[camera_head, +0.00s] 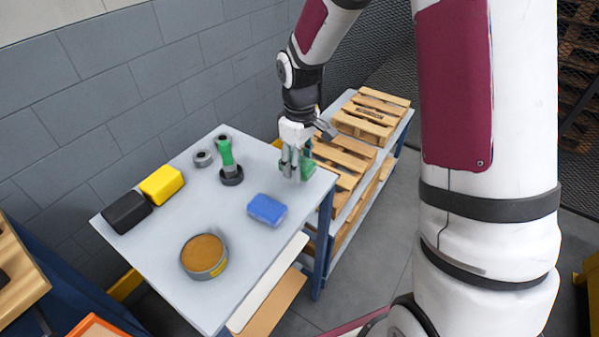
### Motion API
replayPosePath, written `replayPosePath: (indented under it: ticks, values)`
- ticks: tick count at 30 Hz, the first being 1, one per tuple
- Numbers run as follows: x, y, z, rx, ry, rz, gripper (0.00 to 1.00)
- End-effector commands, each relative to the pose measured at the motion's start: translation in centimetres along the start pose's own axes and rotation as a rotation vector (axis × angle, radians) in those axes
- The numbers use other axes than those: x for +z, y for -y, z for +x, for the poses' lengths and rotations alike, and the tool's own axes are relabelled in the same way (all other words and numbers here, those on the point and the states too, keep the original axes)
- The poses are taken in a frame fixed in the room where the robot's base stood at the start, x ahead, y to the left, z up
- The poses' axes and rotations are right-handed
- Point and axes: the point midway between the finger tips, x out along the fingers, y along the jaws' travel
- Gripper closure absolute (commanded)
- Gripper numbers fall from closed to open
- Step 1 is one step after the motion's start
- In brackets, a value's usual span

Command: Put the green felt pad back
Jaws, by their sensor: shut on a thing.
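The green felt pad (307,168) shows as a small green patch at the fingers of my gripper (292,172). My gripper points down and is shut on the pad, near the back right corner of the grey table (170,240). The fingers hide part of the pad. I cannot tell whether the pad touches the tabletop or hangs just above it.
On the table are a blue block (267,209), a round tin with a brown top (204,257), a green-handled tool on a black base (227,158), a grey ring (203,158), a yellow block (162,185) and a black block (127,212). Wooden pallets (343,157) stand at right.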

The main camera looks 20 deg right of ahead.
Motion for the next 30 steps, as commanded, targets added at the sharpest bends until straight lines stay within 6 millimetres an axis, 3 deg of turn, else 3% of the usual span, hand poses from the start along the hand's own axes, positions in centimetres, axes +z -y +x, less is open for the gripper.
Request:
replayPosePath:
  ticks: [10, 21, 22, 24, 30]
  values:
    - [0.0, 0.0, 3.4, -0.001, 0.003, 0.000, 0.84]
    - [0.0, 0.0, 3.9, 0.000, 0.001, 0.000, 0.84]
    - [0.0, 0.0, 3.9, 0.000, 0.001, 0.000, 0.51]
    - [0.0, 0.0, 3.8, 0.000, 0.001, 0.000, 0.35]
    - [0.0, 0.0, 3.8, 0.000, 0.001, 0.000, 0.35]
